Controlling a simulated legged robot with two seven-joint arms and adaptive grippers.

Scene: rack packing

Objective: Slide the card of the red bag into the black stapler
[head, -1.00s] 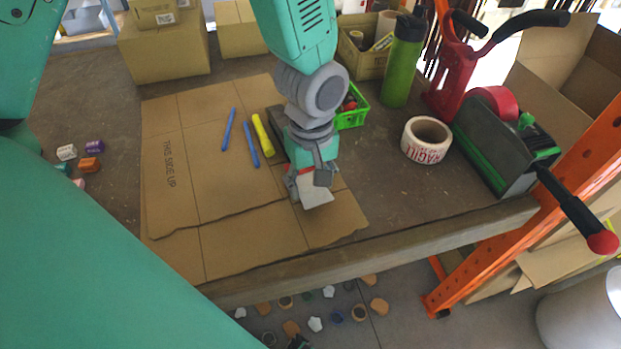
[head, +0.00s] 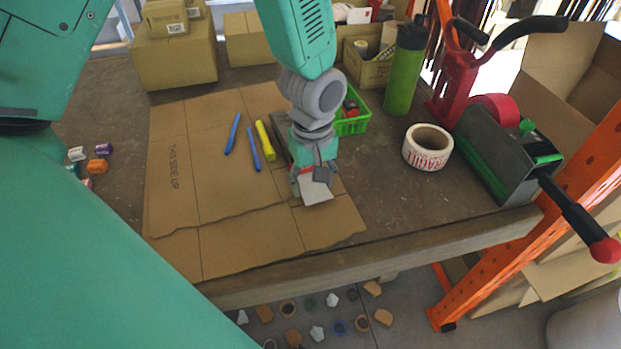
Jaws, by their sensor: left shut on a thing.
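My left gripper (head: 315,177) is over the front right part of the flat cardboard sheet. It is shut on the red bag (head: 306,171), of which only a small red patch shows between the fingers. The bag's white card (head: 316,192) sticks out below the fingertips, toward the front edge of the table. A dark, long object (head: 278,120), which looks like the black stapler, lies just behind the gripper next to the yellow marker. My wrist and gripper hide much of it. My right gripper is not in view.
Blue pens (head: 254,156) and a yellow marker (head: 265,141) lie on the cardboard sheet (head: 180,235). A green basket (head: 352,123) stands behind my wrist. A tape roll (head: 427,147), green bottle (head: 403,70) and tape dispenser (head: 490,150) stand to the right. The cardboard's left side is clear.

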